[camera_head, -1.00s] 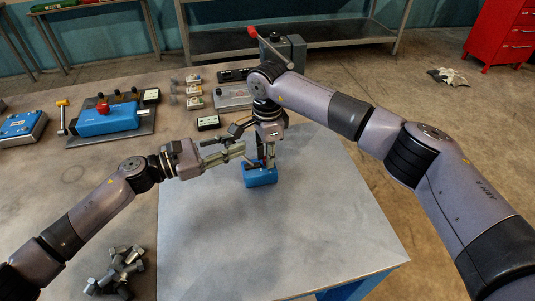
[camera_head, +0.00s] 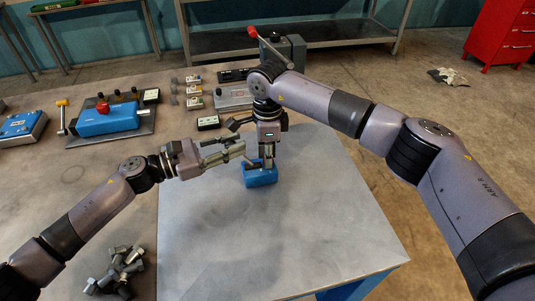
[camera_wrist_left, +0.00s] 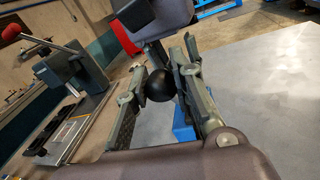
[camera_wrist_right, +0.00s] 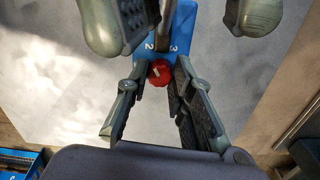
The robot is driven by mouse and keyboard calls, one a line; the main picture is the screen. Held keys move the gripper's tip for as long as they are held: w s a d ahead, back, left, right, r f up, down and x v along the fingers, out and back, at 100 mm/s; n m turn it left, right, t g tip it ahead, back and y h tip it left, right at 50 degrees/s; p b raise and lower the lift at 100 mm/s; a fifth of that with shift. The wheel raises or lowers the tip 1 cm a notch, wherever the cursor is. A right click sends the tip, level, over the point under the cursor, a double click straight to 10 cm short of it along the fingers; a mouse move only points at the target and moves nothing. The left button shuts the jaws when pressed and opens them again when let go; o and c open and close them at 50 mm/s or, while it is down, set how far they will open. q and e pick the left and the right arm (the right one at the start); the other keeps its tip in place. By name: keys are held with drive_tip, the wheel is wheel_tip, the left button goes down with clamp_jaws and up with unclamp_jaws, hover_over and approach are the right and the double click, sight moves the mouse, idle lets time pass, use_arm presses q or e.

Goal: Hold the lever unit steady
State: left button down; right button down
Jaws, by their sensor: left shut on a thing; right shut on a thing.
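The lever unit (camera_head: 258,178) is a small blue box on the pale tabletop, with numbers on its face in the right wrist view (camera_wrist_right: 186,28). A red knob (camera_wrist_right: 159,74) with a white mark sits on it. My right gripper (camera_head: 268,163) points down at the box, its fingers closed on either side of the red knob. My left gripper (camera_head: 241,152) reaches in from the left, just above the unit. In the left wrist view its fingers are closed around a black ball (camera_wrist_left: 160,86). The lever below the ball is mostly hidden.
A bigger blue device (camera_head: 108,120) with a red knob stands on the table at the left. Loose bolts (camera_head: 118,270) lie at the front left. Small boxes (camera_head: 208,122) stand behind the unit. The pale tabletop (camera_head: 290,235) in front is clear.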

drive_tip(key=c, duration=1.4)
unclamp_jaws()
wheel_tip(320, 180, up, 12)
use_arm(q)
drive_tip(key=c, duration=1.3)
unclamp_jaws()
